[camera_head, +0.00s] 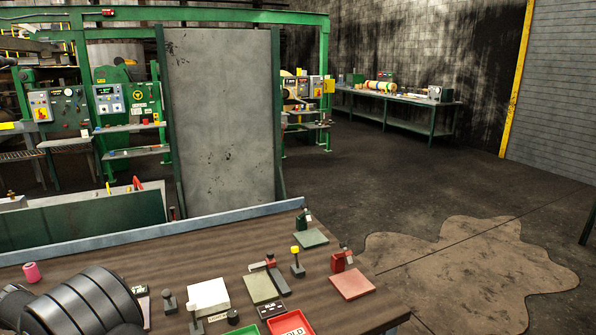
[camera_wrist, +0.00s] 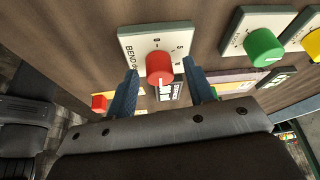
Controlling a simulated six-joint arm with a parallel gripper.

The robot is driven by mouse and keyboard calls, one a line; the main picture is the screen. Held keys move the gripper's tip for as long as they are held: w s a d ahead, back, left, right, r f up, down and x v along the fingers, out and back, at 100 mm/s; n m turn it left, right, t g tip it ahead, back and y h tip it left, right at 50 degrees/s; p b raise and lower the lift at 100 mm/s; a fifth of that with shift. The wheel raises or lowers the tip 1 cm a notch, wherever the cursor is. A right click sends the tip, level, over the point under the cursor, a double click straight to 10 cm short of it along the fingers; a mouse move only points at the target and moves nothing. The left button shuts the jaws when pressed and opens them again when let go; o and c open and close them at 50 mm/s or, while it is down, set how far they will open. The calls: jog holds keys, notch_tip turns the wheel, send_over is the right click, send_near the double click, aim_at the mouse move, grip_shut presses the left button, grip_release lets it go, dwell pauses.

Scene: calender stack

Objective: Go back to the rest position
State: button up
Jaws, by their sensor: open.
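My gripper (camera_wrist: 161,70) shows in the wrist view with its two blue fingers apart. A red knob (camera_wrist: 159,67) on a pale plate (camera_wrist: 130,42) marked "BEND" appears between and just beyond the fingertips. I cannot tell whether the fingers touch the knob, but they are not closed on it. In the head view, my dark arm (camera_head: 88,305) is at the lower left, over the table's near edge. The gripper itself is hidden in that view.
In the wrist view, a green knob (camera_wrist: 263,47) and a yellow knob (camera_wrist: 313,44) are at right. A tall grey panel (camera_head: 222,120) stands behind.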

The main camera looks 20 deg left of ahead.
jog(key=v, duration=1.8)
jog(key=x, duration=1.7)
jog(key=shift+w+f, duration=0.1)
jog(key=shift+f, duration=0.2)
jog(key=shift+d+f+n, duration=0.1)
jog(key=shift+f+n, duration=0.05)
jog(key=shift+n, duration=0.25)
jog(key=n, duration=0.2)
jog(key=n+y, duration=0.1)
jog(key=shift+d+n+t+y, duration=0.1)
jog(key=shift+n+t+y, duration=0.2)
jog(key=shift+n+t, duration=0.1)
jog(key=n+y, duration=0.1)
jog(key=n, duration=0.2)
jog(key=shift+d+n, duration=0.1)
jog(key=shift+n, duration=0.3)
jog(key=n+y, duration=0.2)
jog(key=n, duration=0.2)
jog(key=shift+d+g, duration=0.1)
jog(key=shift+g, duration=0.2)
jog(key=shift+w+n+g+y, duration=0.1)
jog(key=shift+n+g+y, duration=0.35)
jog(key=shift+n, duration=1.45)
